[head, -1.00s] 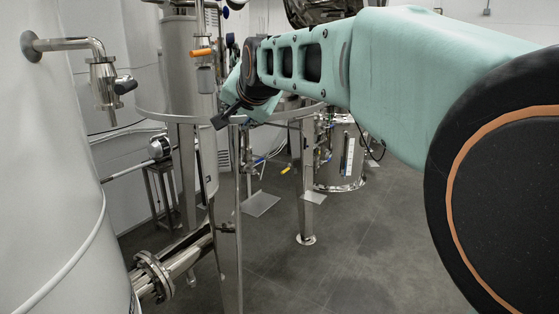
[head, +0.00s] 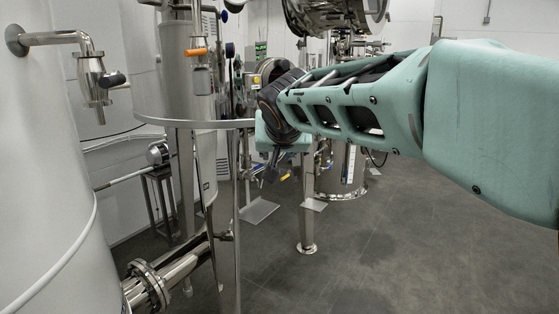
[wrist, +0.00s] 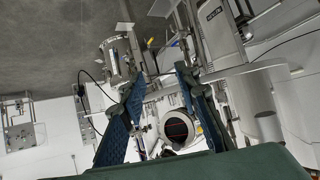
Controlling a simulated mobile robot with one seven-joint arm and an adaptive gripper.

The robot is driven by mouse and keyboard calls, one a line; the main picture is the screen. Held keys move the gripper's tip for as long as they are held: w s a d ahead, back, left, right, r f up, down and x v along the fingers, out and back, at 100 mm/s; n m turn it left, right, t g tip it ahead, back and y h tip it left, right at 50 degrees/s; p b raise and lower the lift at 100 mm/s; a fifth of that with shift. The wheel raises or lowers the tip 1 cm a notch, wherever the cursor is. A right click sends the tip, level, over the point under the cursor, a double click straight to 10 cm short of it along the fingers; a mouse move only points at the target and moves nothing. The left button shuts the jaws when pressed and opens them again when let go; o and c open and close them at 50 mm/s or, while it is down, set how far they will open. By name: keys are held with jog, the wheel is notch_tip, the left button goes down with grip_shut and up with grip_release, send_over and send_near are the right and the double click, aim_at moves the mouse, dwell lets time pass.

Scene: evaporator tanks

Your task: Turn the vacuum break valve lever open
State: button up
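An orange lever (head: 197,52) sits on a small valve against the upright steel column in the head view. Another valve with a black handle (head: 113,80) hangs from a pipe on the white tank at the left. Nothing readable marks either as the vacuum break valve. My gripper (head: 271,172) is right of and below the orange lever, apart from both valves, and points downward. In the wrist view my gripper (wrist: 159,74) shows its two fingers spread with nothing held between them. I cannot make out the orange lever in the wrist view.
A large white tank (head: 50,190) fills the left side. A steel ring rail (head: 190,123) and legs stand between it and my arm. A flanged pipe (head: 150,284) sits low. A small steel vessel (head: 346,172) is behind my arm. Grey floor (head: 400,260) at the lower right is clear.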

jog(key=shift+s+d+f+g, duration=0.2)
jog(key=shift+s+d, duration=0.2)
jog(key=shift+s, duration=0.15)
jog(key=shift+s+d+f+g, duration=0.1)
jog(key=shift+s+d+f, duration=0.1)
jog(key=shift+s+d, duration=0.3)
jog(key=shift+a, duration=0.15)
